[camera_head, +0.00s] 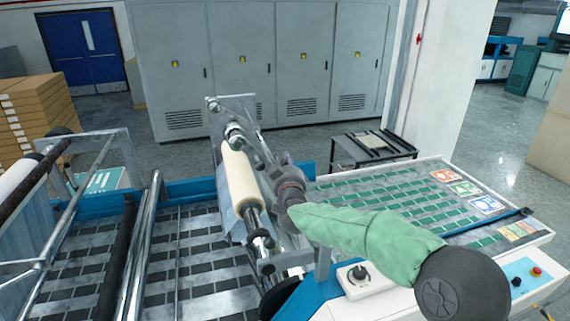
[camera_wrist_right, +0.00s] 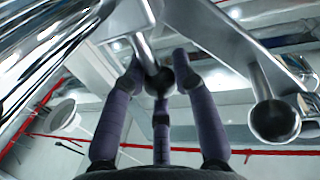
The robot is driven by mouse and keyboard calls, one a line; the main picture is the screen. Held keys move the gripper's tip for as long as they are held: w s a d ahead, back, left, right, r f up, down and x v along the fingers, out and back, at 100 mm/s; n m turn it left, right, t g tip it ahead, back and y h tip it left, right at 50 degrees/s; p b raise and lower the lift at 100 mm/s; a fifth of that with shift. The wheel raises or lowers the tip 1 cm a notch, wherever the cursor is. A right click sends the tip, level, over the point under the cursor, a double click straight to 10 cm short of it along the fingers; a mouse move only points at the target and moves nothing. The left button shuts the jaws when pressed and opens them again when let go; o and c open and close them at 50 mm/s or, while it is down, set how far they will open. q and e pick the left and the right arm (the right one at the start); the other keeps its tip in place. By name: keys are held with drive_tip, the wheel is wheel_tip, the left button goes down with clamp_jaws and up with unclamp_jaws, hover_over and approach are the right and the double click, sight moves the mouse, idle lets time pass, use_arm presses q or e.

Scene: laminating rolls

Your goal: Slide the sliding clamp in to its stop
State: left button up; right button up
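My right gripper (camera_head: 284,182) reaches in from the right, on a green-sleeved arm, beside the shaft of a cream roll (camera_head: 240,180) in the head view. In the right wrist view, the gripper's purple fingers (camera_wrist_right: 159,70) stand around a round-ended metal rod (camera_wrist_right: 158,82). A gap shows between the rod and the right finger. This rod seems to be part of the sliding clamp; the head view does not show it clearly behind the gripper. I cannot tell how far the clamp is from its stop. My left gripper is not in view.
A second round-ended metal arm (camera_wrist_right: 275,120) is close right of the fingers. Metal rollers (camera_head: 140,240) stand left of the cream roll. A control box with a black knob (camera_head: 358,272) lies below my right arm. A patterned green web (camera_head: 400,200) runs to the right.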

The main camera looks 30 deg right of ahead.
drive_tip(key=shift+w+a+p+x, duration=0.15)
drive_tip(key=shift+a+p+x, duration=0.2)
drive_tip(key=shift+x, duration=1.3)
drive_tip(key=shift+w+a+p+x, duration=0.15)
drive_tip(key=shift+a+p+x, duration=0.2)
drive_tip(key=shift+x, duration=1.35)
drive_tip(key=shift+w+a+p+x, duration=0.15)
drive_tip(key=shift+p+x, duration=0.25)
drive_tip(key=shift+x, duration=1.25)
clamp_jaws()
drive_tip(key=shift+r, duration=0.1)
drive_tip(key=o, duration=0.8)
unclamp_jaws()
drive_tip(key=shift+s, duration=0.1)
drive_tip(key=shift+c, duration=0.2)
drive_tip(key=shift+a, duration=0.1)
drive_tip(key=shift+s+a, duration=0.1)
drive_tip(key=shift+s, duration=0.05)
drive_tip(key=v, duration=1.1)
drive_tip(key=shift+s, duration=0.35)
